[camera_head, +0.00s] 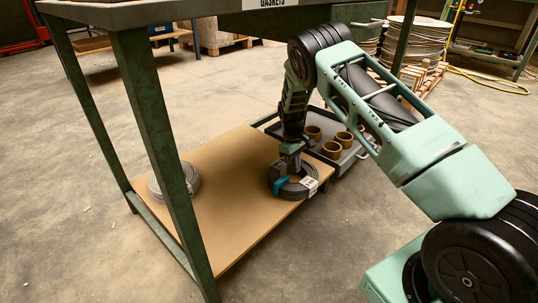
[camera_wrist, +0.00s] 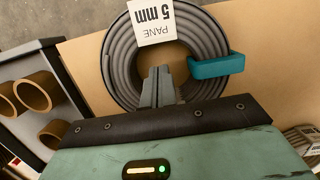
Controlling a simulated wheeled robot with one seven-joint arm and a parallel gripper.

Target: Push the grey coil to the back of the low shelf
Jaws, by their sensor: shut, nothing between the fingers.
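A dark grey coil (camera_head: 288,190) lies flat on the brown low shelf (camera_head: 235,215), at its right side in the head view. It has a teal clip and a white label reading "PANE 5 mm", clear in the wrist view, where the coil (camera_wrist: 117,65) fills the upper middle. My gripper (camera_head: 291,170) points down at this coil. Its shut, empty fingers (camera_wrist: 158,82) overlap the coil's hole and near rim; I cannot tell whether they touch it. A lighter grey coil (camera_head: 174,184) lies at the shelf's left side, partly behind a table leg.
A dark tray (camera_head: 350,160) with several brown cylinders stands beyond the shelf's right edge; it also shows in the wrist view (camera_wrist: 62,60). Green table legs (camera_head: 165,150) and the tabletop (camera_head: 150,12) bound the shelf. The board between the coils is bare.

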